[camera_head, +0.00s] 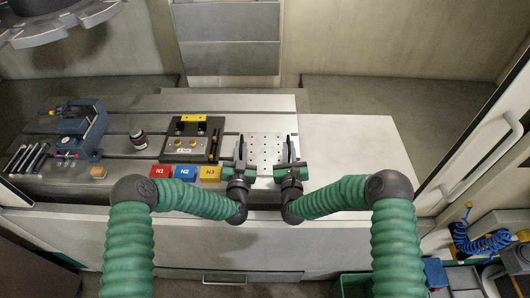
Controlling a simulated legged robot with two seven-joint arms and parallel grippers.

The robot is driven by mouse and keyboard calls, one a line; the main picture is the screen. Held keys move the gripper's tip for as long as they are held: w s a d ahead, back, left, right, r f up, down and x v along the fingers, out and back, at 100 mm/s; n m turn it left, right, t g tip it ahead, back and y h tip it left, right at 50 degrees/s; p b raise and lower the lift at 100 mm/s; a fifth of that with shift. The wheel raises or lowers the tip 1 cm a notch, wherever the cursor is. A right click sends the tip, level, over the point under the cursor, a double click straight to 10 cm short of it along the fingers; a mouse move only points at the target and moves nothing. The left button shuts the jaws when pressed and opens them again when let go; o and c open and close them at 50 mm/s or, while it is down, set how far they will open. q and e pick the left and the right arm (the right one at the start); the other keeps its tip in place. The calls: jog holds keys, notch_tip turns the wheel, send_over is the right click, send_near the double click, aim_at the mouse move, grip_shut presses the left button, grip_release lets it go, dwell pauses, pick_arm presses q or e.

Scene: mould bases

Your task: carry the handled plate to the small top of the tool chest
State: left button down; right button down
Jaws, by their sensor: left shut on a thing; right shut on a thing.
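The handled plate (264,153) is a pale plate with rows of small holes and a dark upright handle at its left and right ends. It is on or just above the machine table; I cannot tell which. My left gripper (240,164) is shut on the left handle and my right gripper (291,164) is shut on the right handle. The grippers hide parts of both handles. I cannot clearly make out the tool chest; a surface with tools shows at the lower right edge.
The machine table (229,127) also holds a dark fixture block (189,152), red, blue and yellow blocks N1 to N3 (185,173), a dark jar (138,139) and a blue vise (82,130). A bare pale surface (350,150) lies right of the plate. A door handle (487,165) and blue coiled hose (474,240) are at right.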

pick_arm(q)
jog(key=shift+w+a+r, duration=0.1)
jog(key=shift+a+r, duration=0.05)
jog(key=shift+a, duration=0.1)
pick_arm(e)
jog(key=shift+w+d+r, duration=0.1)
jog(key=shift+d+r, duration=0.05)
jog(key=shift+d, duration=0.1)
